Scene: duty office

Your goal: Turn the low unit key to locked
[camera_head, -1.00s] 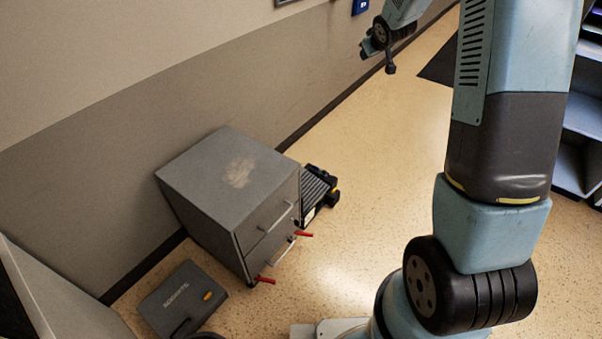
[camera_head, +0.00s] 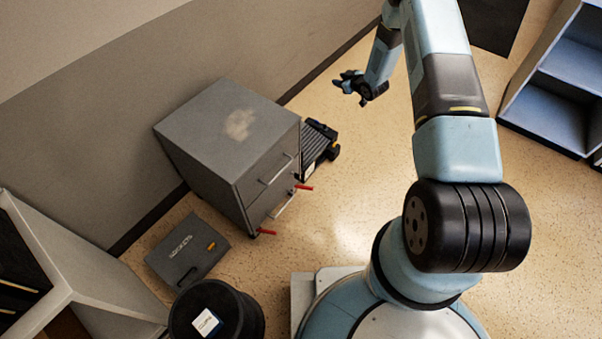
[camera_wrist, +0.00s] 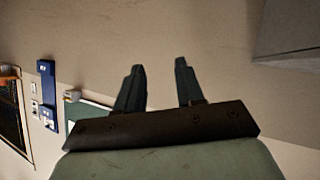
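A low grey drawer unit (camera_head: 215,125) stands against the wall, left of centre in the head view. It has two drawer fronts with bar handles, and the lower handle (camera_head: 282,205) has a red piece near each end. A keyhole or key is too small to make out. My gripper (camera_head: 345,83) is above the floor, beyond the unit and to its right, touching nothing that I can see. In the wrist view my gripper (camera_wrist: 158,85) has its two fingers apart with nothing between them, facing the wall.
A dark flat case (camera_head: 187,250) lies on the floor left of the unit. A black bin (camera_head: 215,310) stands in front. Shelves stand at left (camera_head: 95,275) and right (camera_head: 545,105).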

